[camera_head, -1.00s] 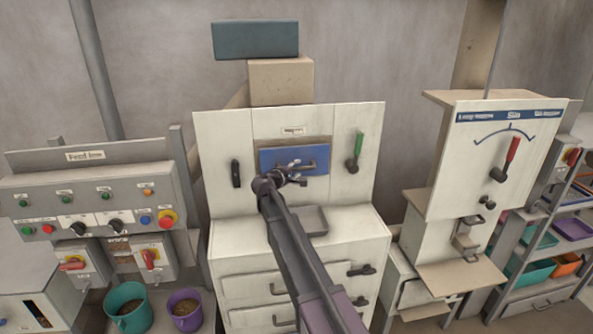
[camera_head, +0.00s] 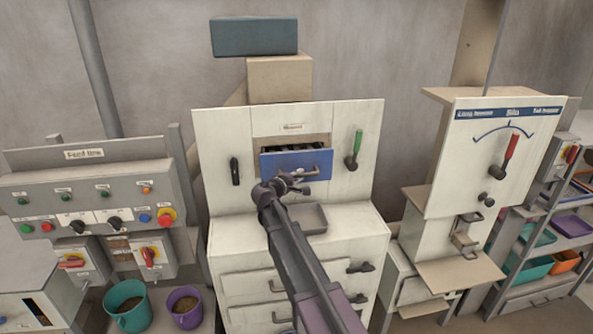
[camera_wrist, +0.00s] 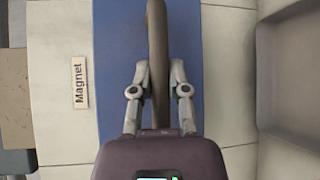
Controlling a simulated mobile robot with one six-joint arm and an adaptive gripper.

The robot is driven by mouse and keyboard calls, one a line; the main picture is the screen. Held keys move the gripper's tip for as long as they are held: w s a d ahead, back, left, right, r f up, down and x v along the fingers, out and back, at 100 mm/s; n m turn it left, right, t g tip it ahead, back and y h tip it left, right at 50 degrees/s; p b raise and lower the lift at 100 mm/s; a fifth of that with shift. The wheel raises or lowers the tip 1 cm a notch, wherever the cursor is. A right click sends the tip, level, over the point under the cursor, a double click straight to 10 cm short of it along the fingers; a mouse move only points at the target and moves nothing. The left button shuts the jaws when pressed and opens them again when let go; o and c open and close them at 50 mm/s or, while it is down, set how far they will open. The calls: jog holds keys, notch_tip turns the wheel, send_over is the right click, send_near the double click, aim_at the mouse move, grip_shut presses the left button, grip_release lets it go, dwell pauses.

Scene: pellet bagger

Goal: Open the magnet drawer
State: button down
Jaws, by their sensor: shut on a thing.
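The magnet drawer has a blue front (camera_head: 290,164) and stands pulled out from the white cabinet face, with its dark slot and inner parts showing behind it in the head view. My gripper (camera_head: 297,184) is at the drawer's handle (camera_head: 318,172). In the wrist view my gripper (camera_wrist: 159,85) is shut on the dark bar handle (camera_wrist: 157,50), with one finger on each side. The blue front (camera_wrist: 112,60) shows behind the handle, and a "Magnet" label (camera_wrist: 79,83) is to its left.
A green-handled lever (camera_head: 354,148) is right of the drawer and a black handle (camera_head: 235,171) is left. A small grey tray (camera_head: 311,228) juts out below the drawer. Two buckets, teal (camera_head: 127,306) and purple (camera_head: 184,307), stand at the lower left.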

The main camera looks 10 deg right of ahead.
jog(key=s, duration=0.9)
jog(key=shift+d, duration=0.15)
jog(key=shift+w, duration=0.1)
jog(key=c, duration=0.6)
grip_release()
jog(key=shift+w, duration=0.1)
